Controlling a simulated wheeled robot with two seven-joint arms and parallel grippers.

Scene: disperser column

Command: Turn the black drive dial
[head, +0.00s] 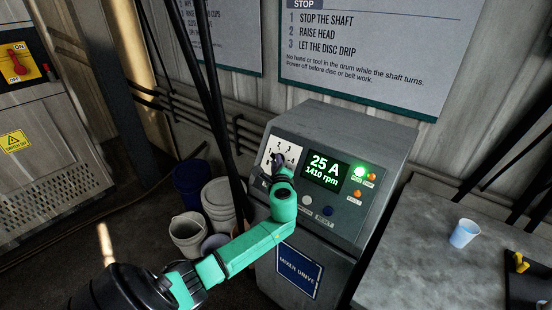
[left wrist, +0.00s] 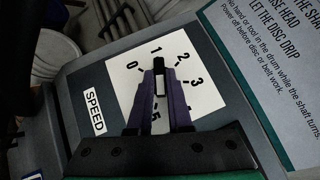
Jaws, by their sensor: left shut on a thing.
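The black drive dial (left wrist: 160,64) sits on a white scale plate marked 0 to 5, beside a SPEED label, in the left wrist view. My left gripper (left wrist: 160,84) has its two purple fingers closed on either side of the dial. The dial's upper end lies near the 1 mark; the fingers hide its lower part. In the head view my left gripper (head: 279,160) reaches the plate at the upper left of the mixer drive panel (head: 330,215), and the dial is mostly hidden there. My right gripper is not in view.
The panel display (head: 325,171) reads 25 A and 1410 rpm, with a lit green lamp (head: 359,171) beside it. Buckets (head: 188,232) stand on the floor left of the cabinet. A grey table (head: 415,250) with a blue cup (head: 464,233) is at right.

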